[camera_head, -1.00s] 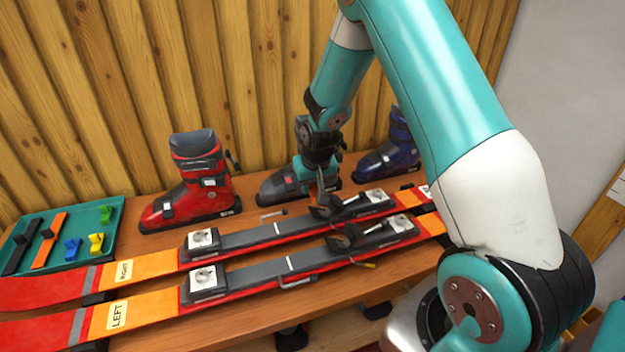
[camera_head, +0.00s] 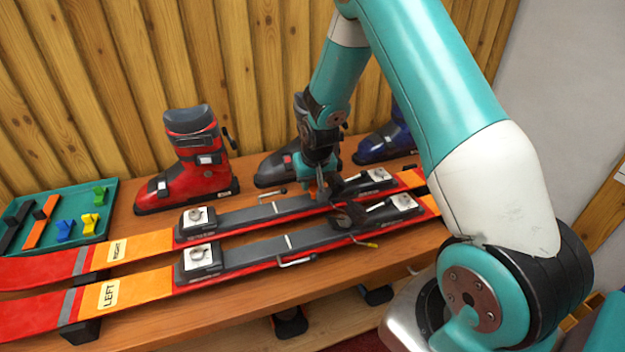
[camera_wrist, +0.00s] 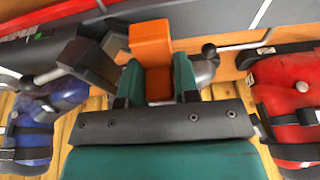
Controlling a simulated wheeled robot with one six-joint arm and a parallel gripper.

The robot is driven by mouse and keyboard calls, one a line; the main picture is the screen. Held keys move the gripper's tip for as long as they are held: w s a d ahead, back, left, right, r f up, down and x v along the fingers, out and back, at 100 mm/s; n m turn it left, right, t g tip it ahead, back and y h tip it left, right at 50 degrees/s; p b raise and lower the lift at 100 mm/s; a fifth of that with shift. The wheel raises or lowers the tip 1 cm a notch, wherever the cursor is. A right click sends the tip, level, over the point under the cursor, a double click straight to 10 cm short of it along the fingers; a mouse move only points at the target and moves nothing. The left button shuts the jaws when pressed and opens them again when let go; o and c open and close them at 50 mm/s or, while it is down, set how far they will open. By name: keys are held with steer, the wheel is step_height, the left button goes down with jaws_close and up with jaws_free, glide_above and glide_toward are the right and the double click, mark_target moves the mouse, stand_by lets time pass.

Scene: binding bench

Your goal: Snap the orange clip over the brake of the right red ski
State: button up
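The right red ski (camera_head: 141,244), labelled RIGHT, lies on the bench behind the left ski (camera_head: 140,291). A brake arm (camera_head: 271,192) sticks out from the right ski's far side; a brake arm with a dark round tip shows beside the clip in the wrist view (camera_wrist: 240,47). My gripper (camera_head: 318,192) is at the right ski's far edge, by the dark heel piece. In the wrist view my gripper (camera_wrist: 158,85) is shut on the orange clip (camera_wrist: 151,45), which reaches out past the fingers towards the ski. Whether it touches the brake is unclear.
The red boot (camera_head: 188,165), dark boot (camera_head: 272,168) and blue boot (camera_head: 383,146) stand behind the skis, close around my gripper. A green tray (camera_head: 106,184) with straps and coloured clips lies at left.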

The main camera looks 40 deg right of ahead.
steer(key=c, duration=0.4)
steer(key=shift+s, duration=0.1)
steer(key=shift+f+b, duration=0.3)
steer(key=shift+f, duration=0.15)
stand_by(0.4)
stand_by(0.3)
steer(key=o, duration=1.5)
steer(key=shift+r, duration=0.1)
steer(key=shift+r+p, duration=3.9)
steer(key=shift+r, duration=1.05)
